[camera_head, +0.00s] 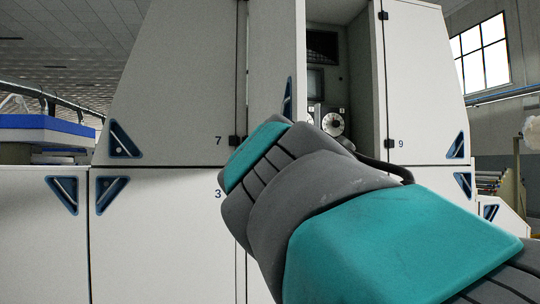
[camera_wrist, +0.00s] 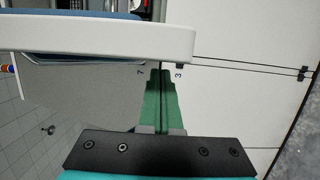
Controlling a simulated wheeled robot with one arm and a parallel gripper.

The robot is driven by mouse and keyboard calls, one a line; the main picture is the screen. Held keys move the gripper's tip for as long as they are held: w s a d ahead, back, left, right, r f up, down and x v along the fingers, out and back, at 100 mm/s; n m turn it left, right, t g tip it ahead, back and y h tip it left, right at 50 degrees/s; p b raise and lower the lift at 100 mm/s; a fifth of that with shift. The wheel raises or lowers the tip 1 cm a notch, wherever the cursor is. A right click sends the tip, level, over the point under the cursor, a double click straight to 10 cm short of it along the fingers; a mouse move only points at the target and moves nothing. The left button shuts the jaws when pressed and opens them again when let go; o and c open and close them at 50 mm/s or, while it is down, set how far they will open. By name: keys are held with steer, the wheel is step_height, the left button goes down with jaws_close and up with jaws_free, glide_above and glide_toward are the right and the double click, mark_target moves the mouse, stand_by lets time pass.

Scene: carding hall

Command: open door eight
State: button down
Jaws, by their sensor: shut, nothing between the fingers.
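A tall pale cabinet has numbered doors. Between door 7 (camera_head: 175,80) and door 9 (camera_head: 425,75), an unnumbered panel (camera_head: 268,60) with a blue triangular recessed handle (camera_head: 288,98) stands at an angle beside an open bay (camera_head: 330,70). It looks like door eight swung partly open, but no 8 shows. In the wrist view, my gripper (camera_wrist: 160,78) is shut and empty, its fingertips just below a thick white panel edge (camera_wrist: 100,38). I cannot tell whether they touch it. The fingers are hidden behind my arm in the head view.
Inside the bay are a screen and round dials (camera_head: 333,123). Lower door 3 (camera_head: 165,240) is shut below door 7. A blue-topped machine (camera_head: 45,125) stands at left, and rolls on a rack (camera_head: 490,183) at right. Grey tiled floor (camera_wrist: 45,120) shows in the wrist view.

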steer(key=shift+d, duration=0.25)
stand_by(0.3)
